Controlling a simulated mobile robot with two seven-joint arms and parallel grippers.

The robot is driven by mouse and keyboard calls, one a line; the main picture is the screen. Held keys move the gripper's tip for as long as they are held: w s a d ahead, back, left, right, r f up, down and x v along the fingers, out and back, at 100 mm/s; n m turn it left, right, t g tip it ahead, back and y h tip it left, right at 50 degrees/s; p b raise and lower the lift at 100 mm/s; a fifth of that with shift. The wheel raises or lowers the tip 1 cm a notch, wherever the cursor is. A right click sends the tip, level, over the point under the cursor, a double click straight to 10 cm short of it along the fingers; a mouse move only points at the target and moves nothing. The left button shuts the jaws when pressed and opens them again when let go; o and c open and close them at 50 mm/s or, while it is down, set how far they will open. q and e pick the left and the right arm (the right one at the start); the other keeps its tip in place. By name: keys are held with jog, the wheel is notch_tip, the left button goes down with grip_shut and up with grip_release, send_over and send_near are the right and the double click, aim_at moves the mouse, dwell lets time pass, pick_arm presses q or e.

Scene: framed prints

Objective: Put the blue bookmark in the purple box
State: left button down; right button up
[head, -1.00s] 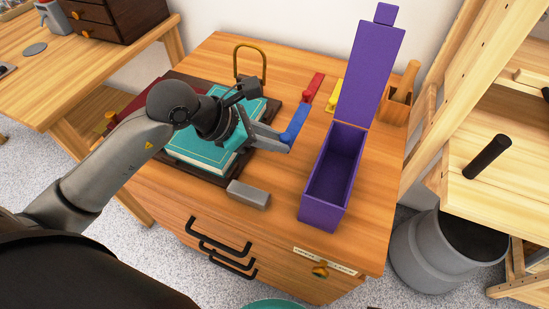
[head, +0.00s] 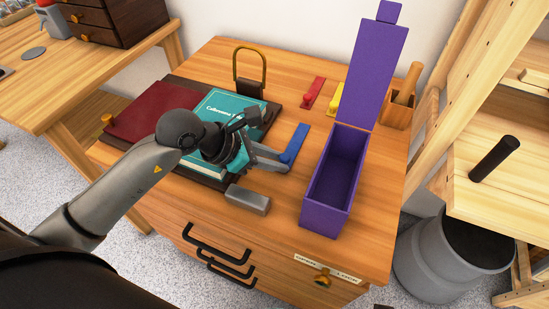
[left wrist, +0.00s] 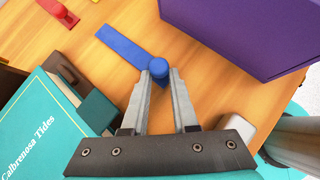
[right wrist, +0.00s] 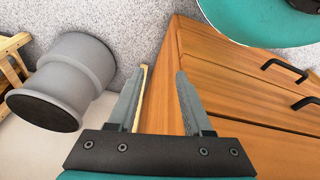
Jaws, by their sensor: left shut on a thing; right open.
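The blue bookmark (head: 296,142) is a flat strip with a round knob at one end. My left gripper (head: 285,161) is shut on it at the knob, left of the purple box. In the left wrist view the bookmark (left wrist: 130,47) stretches away from the fingertips (left wrist: 159,75), its knob between them. Whether it touches the table is hard to tell. The purple box (head: 329,206) stands on the table with its lid (head: 375,70) open and upright; its inside looks empty. My right gripper (right wrist: 160,75) is open and empty, beside the cabinet front.
A teal book (head: 233,107) and a dark red book (head: 150,128) lie left of my left gripper. A grey block (head: 248,199) sits near the front edge. Red (head: 313,92) and yellow (head: 336,98) bookmarks lie behind. A wooden holder (head: 397,108) stands at the back right.

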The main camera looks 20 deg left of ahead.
pick_arm(q)
jog(key=shift+f, duration=0.1)
pick_arm(e)
jog(key=shift+r, duration=0.1)
pick_arm(q)
jog(key=c, duration=1.2)
grip_release()
jog(key=o, duration=0.5)
pick_arm(e)
jog(key=shift+w+r, duration=0.15)
jog(key=shift+w, duration=0.05)
pick_arm(q)
jog(key=shift+s+r, duration=0.1)
jog(key=shift+r, duration=0.1)
jog(key=p+v, duration=0.3)
jog(key=v, duration=0.7)
jog(key=shift+p+v, duration=0.3)
jog(key=shift+v, duration=0.6)
pick_arm(e)
jog(key=s+d+f, duration=0.2)
jog(key=s+f, duration=0.2)
jog(key=f, duration=0.2)
jog(key=shift+d+f, duration=0.3)
jog(key=shift+f, duration=0.1)
